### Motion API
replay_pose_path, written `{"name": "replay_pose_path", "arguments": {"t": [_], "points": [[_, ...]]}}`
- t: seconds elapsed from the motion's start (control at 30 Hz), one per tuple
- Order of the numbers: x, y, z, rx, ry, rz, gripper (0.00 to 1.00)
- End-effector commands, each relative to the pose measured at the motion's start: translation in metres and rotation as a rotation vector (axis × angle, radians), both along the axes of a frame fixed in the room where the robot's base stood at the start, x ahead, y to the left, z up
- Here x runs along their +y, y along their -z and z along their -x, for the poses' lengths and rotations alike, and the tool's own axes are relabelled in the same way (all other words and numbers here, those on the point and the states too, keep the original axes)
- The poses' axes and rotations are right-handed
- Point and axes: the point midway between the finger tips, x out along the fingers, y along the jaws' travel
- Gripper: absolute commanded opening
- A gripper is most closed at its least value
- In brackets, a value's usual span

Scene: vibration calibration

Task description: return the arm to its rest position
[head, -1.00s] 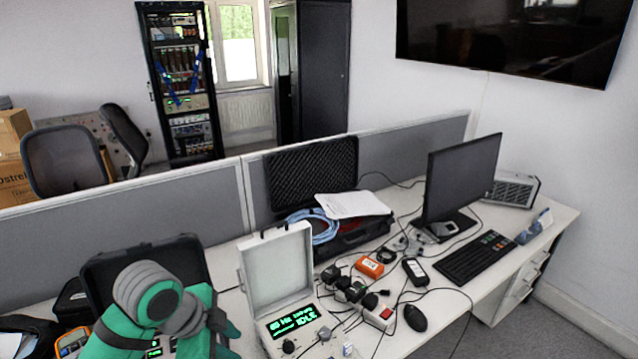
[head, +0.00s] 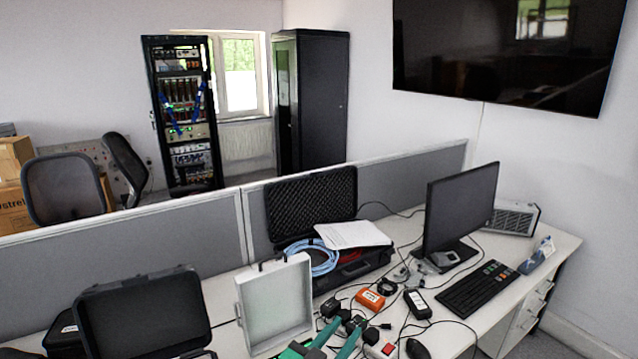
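Part of my arm shows at the bottom edge in the head view. My gripper (head: 348,328) shows as two slim teal bars, apart from each other, reaching up from the bottom edge over the desk. They overlap the black plugs in the picture; whether they touch them cannot be told. I see nothing held between them. The wrist and the rest of the arm are mostly out of frame.
An open white case (head: 276,305) stands left of the gripper, an open black case (head: 145,310) further left. Black plugs (head: 331,307), an orange box (head: 370,299) and cables crowd the desk. A monitor (head: 458,208) and keyboard (head: 478,290) are at right. A grey partition (head: 400,185) runs behind.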

Motion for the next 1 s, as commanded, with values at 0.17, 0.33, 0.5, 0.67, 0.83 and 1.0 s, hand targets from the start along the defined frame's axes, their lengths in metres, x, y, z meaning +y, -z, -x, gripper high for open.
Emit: {"name": "replay_pose_path", "arguments": {"t": [0.17, 0.33, 0.5, 0.67, 0.83, 1.0], "points": [[-0.013, 0.025, 0.014, 0.017, -0.109, 0.161, 0.31], [-0.016, 0.055, 0.036, 0.044, -0.22, 0.275, 0.31], [-0.016, 0.091, 0.068, 0.08, -0.331, 0.353, 0.31], [-0.013, 0.125, 0.107, 0.115, -0.43, 0.391, 0.31], [-0.007, 0.158, 0.157, 0.148, -0.522, 0.394, 0.31], [0.002, 0.183, 0.213, 0.173, -0.595, 0.362, 0.31]]}}
